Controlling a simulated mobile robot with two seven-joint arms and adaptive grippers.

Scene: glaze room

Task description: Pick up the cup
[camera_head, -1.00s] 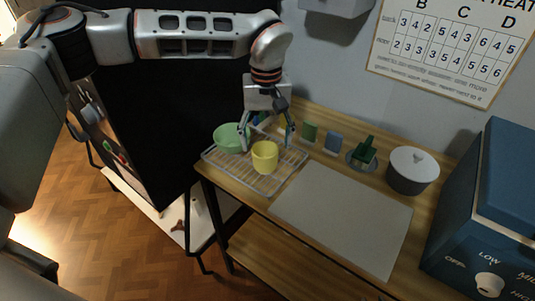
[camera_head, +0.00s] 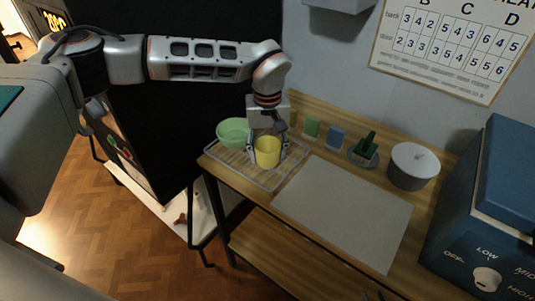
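The yellow cup (camera_head: 267,153) stands upright on a wire drying rack (camera_head: 265,184). My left gripper (camera_head: 267,150) reaches down from above, one finger at the left side of the cup and one at its right side. The fingers are very close to the cup's walls; I cannot tell whether they touch it. The far side of the cup is hidden.
A green bowl (camera_head: 233,130) is on the rack, left of the cup. A pale board (camera_head: 343,213) lies to the right, bare.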

